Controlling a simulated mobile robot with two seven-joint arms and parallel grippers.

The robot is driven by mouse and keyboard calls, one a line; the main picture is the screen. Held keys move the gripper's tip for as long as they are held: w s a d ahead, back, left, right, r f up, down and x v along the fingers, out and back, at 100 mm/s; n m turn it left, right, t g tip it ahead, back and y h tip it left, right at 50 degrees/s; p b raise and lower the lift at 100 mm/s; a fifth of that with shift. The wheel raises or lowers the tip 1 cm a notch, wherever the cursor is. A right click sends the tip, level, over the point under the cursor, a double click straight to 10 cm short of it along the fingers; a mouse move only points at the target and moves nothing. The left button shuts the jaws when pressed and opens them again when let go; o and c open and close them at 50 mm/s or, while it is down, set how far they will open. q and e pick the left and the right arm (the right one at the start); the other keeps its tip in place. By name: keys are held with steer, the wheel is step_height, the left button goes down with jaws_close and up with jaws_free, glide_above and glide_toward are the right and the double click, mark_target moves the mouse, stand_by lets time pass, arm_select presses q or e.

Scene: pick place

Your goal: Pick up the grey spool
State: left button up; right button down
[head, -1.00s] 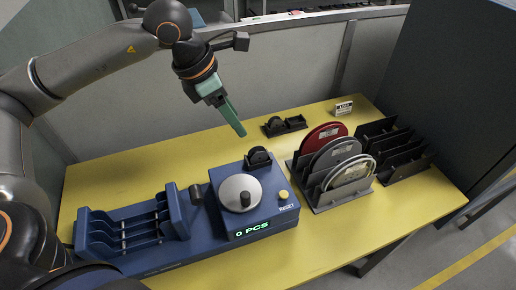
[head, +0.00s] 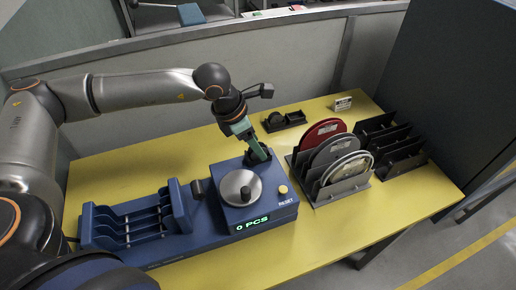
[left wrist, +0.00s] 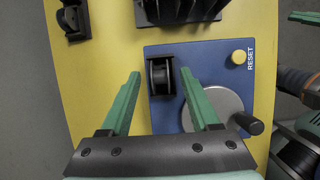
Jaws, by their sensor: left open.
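A small dark grey spool (left wrist: 158,76) sits in a black holder on the back of the blue counting machine (head: 228,219). In the head view it is hidden behind my left gripper (head: 257,155). In the left wrist view my left gripper (left wrist: 160,88) is open, with its green fingers on either side of the holder and nothing held. Contact cannot be told. A larger grey reel (head: 332,151) stands in a dark rack between a red reel and a pale one. At the right edge of the left wrist view, a green finger (left wrist: 305,18) seems to be part of my right gripper.
The machine has a silver disc (head: 235,187), a yellow reset button (head: 283,189) and a display reading 0 PCS. A blue slotted rack (head: 135,228) is at its left. A black two-slot holder (head: 285,121) stands behind. Yellow tabletop (head: 140,170) is clear at back left.

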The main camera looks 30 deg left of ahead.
arm_select(q)
jaws_close()
stand_by(0.5)
